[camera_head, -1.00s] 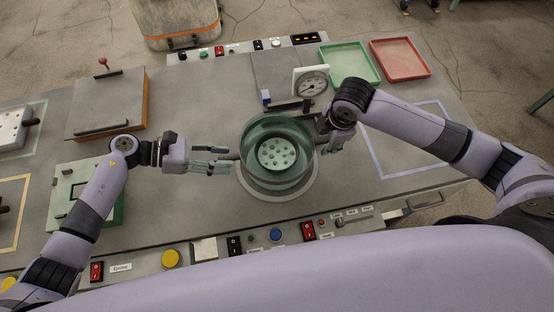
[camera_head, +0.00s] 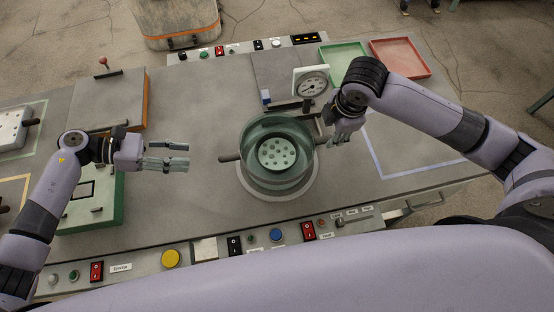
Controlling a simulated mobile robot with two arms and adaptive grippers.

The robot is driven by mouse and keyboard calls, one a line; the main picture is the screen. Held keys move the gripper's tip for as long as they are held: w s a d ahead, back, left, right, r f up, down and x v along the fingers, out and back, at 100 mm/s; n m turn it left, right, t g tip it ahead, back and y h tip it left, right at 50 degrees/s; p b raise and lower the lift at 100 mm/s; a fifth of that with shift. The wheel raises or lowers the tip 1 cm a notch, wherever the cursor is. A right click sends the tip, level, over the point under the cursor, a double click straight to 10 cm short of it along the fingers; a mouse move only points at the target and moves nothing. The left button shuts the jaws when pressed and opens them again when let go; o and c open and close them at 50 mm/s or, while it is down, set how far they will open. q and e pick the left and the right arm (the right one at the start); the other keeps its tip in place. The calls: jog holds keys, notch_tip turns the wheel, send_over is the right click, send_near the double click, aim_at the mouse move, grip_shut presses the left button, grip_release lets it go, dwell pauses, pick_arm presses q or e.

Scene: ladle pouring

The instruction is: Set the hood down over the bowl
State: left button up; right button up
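The hood (camera_head: 254,135) is a clear, green-tinted cylinder with a dark handle on each side. It stands upright inside a pale grey ring (camera_head: 262,195) on the console. A pale round plate with several holes (camera_head: 278,154) shows inside it. I cannot tell the bowl's wall apart from the hood. My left gripper (camera_head: 188,155) is open and empty, left of the hood and apart from its left handle (camera_head: 229,158). My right gripper (camera_head: 342,138) is just right of the right handle (camera_head: 321,140) and looks clear of it; its finger opening is hard to make out.
A dial gauge (camera_head: 311,83) stands behind the hood. A green tray (camera_head: 372,78) and a red tray (camera_head: 424,68) lie at the back right. A grey lidded box (camera_head: 128,95) and a green box (camera_head: 115,207) are at the left. Buttons and switches line the front edge.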

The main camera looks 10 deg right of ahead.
jog(key=r, duration=0.2)
jog(key=s+r, duration=0.1)
jog(key=r, duration=0.2)
jog(key=shift+s+r, duration=0.1)
jog(key=shift+r, duration=0.25)
